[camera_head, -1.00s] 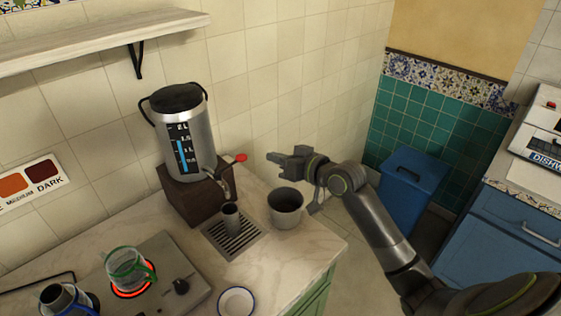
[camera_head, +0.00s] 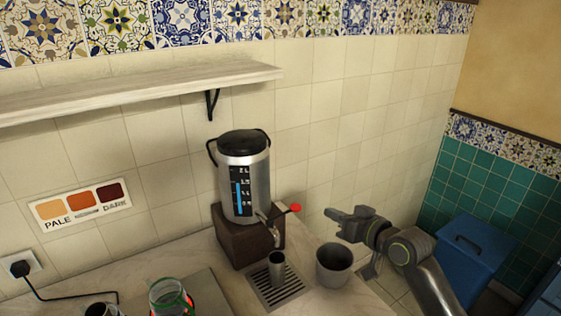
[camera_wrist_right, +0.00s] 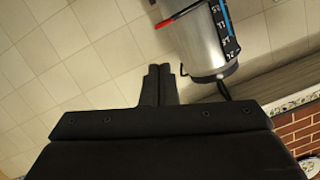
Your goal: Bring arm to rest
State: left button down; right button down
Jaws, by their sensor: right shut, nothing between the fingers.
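My right gripper (camera_head: 340,215) is shut and empty. It is in the air above and a little right of the grey cup (camera_head: 334,264), apart from it, with its fingers pointing left. In the right wrist view its two fingers (camera_wrist_right: 157,84) are together with nothing between them. The silver samovar (camera_head: 244,178) stands on a brown block (camera_head: 244,240), left of the gripper. It also shows in the right wrist view (camera_wrist_right: 203,42). My left gripper is not in view.
A small metal cup (camera_head: 276,268) stands on the drip grate (camera_head: 293,292) below the tap. A green-rimmed glass (camera_head: 171,297) is at the bottom edge, on the glowing hotplate. A shelf (camera_head: 130,88) is on the wall. A blue bin (camera_head: 468,255) stands at the right.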

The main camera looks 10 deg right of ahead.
jog(key=s+f+g+h, duration=0.3)
jog(key=s+f+g, duration=0.1)
jog(key=s+f, duration=1)
jog(key=s+d+f+m+g+h, duration=0.1)
jog(key=s+d+f+g+h, duration=0.15)
jog(key=s, duration=0.95)
jog(key=s+d+f+g+h, duration=0.2)
jog(key=s+f+g+h, duration=0.15)
jog(key=s, duration=0.75)
notch_tip(320, 180, down, 27)
jog(key=d+g+y+b, duration=0.1)
jog(key=d+g, duration=0.1)
jog(key=s+a+f, duration=0.1)
jog(key=s+f, duration=1.4)
jog(key=f, duration=0.1)
jog(key=shift+a+g+y+b, duration=0.2)
jog(key=shift+g+y+b, duration=0.2)
jog(key=shift+b, duration=0.05)
